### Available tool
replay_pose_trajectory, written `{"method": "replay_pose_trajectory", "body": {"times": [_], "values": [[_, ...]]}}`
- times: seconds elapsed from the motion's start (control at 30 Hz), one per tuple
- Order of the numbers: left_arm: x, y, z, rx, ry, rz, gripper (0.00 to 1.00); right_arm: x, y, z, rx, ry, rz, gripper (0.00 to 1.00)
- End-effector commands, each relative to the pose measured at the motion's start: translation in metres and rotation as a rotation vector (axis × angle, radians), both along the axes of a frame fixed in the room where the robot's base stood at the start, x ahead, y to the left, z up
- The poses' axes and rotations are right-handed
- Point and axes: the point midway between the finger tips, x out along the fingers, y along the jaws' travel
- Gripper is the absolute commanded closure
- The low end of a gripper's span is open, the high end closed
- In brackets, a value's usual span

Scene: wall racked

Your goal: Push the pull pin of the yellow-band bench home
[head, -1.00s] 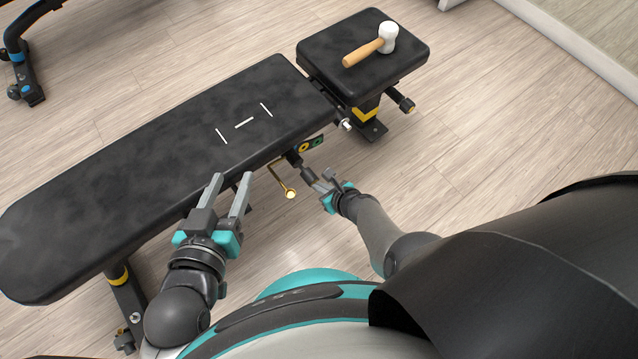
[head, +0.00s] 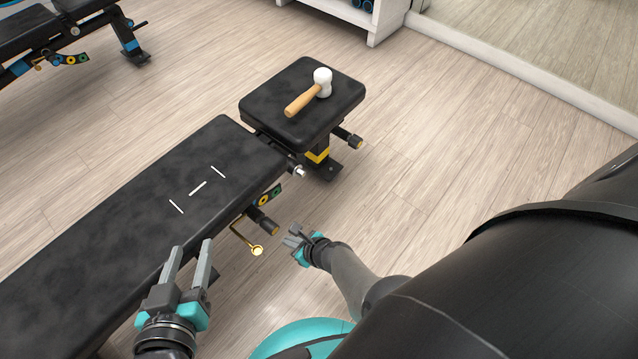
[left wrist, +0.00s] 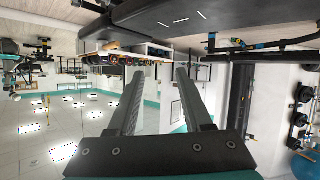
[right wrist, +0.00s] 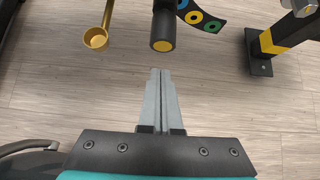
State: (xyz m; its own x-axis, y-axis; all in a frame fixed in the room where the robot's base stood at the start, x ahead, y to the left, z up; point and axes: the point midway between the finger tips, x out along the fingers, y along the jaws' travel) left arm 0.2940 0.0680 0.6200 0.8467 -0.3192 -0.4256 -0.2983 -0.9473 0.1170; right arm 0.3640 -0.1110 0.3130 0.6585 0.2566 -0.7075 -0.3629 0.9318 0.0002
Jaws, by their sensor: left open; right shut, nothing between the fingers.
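The yellow-band bench (head: 140,215) has a black pad and a yellow band (head: 318,155) on its leg. A black knob with a yellow end, which looks like the pull pin (head: 264,222), sticks out from its side beside the coloured-hole plate (head: 270,196). In the right wrist view the knob (right wrist: 163,32) is seen end-on, ahead of the fingertips. My right gripper (head: 292,238) is shut and empty, apart from the knob, with floor between them in the head view. My left gripper (head: 190,248) is open and empty beside the bench's near edge.
A brass rod with a cup-like end (head: 256,249) hangs left of the knob. A white-headed mallet (head: 310,92) lies on the seat pad (head: 285,115). A blue-band bench (head: 60,30) stands at the back left. Floor to the right is clear.

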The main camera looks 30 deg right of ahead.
Motion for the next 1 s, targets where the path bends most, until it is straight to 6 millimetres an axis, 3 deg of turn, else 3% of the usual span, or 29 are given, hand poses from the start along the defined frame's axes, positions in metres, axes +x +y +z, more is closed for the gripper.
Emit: {"method": "replay_pose_trajectory", "body": {"times": [0.47, 1.0], "values": [[-0.011, 0.032, -0.006, 0.138, 0.248, 0.027, 0.50, -0.018, -0.006, 0.014, -0.003, 0.007, -0.001, 1.00], [-0.044, 0.073, -0.001, 0.269, 0.546, 0.078, 0.50, -0.034, -0.012, 0.030, -0.003, 0.007, -0.001, 1.00]]}}
